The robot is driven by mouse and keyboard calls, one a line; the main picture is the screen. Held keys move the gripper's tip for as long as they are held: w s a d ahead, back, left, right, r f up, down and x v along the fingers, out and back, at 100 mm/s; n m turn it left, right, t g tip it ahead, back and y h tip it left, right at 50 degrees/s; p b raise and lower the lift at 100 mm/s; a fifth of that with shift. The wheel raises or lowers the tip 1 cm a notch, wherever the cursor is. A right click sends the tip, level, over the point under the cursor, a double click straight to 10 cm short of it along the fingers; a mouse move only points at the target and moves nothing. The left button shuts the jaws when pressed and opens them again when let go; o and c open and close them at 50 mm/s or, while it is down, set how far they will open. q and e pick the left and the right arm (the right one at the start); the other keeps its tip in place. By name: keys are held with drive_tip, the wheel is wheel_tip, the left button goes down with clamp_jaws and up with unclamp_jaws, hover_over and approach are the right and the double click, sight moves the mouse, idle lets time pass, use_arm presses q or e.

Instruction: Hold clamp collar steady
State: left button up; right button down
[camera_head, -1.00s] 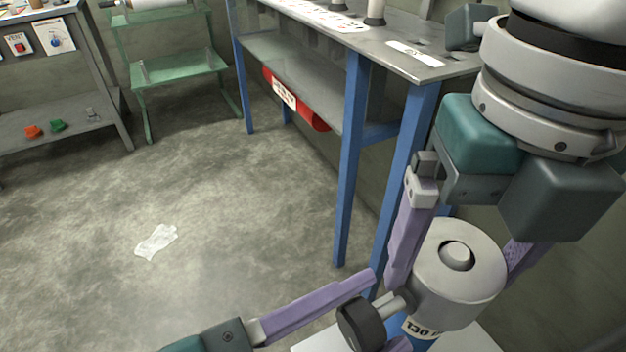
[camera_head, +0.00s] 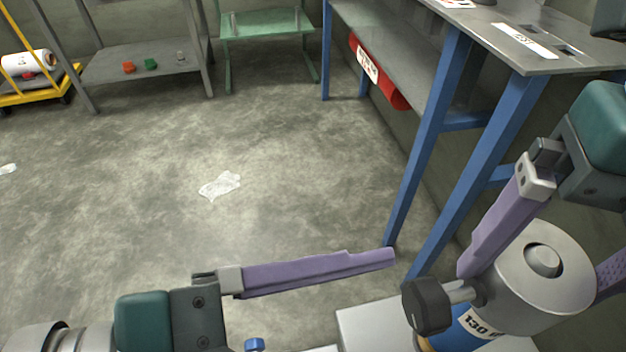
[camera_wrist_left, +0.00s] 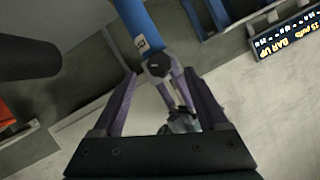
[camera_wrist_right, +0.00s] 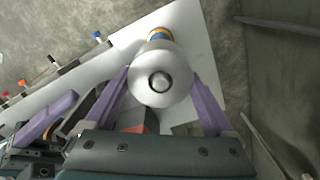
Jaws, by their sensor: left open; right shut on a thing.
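The clamp collar (camera_head: 555,290) is a silver cylinder with a round top boss and a dark side knob (camera_head: 427,306). It sits on a blue post (camera_head: 466,338) with a "130" label. My right gripper (camera_wrist_right: 160,88) is shut on the collar, one purple finger on each side.
A pale board (camera_head: 372,325) lies under the post. A crumpled clear film glove (camera_head: 220,186) lies on open floor. A grey shelf (camera_head: 140,65) and yellow cart (camera_head: 35,92) stand far left.

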use_arm(q)
drive_tip(key=v, duration=0.7)
drive_tip(key=shift+r, duration=0.1)
drive_tip(key=m+g+h, duration=0.2)
drive_tip(key=m+h, duration=0.2)
drive_tip(key=m, duration=1.8)
approach(411, 308)
drive_tip(key=d, duration=0.3)
drive_tip(key=w+d, duration=0.1)
drive_tip(key=d, duration=0.6)
drive_tip(key=shift+w+d, duration=0.25)
drive_tip(key=shift+d, duration=0.15)
clamp_jaws()
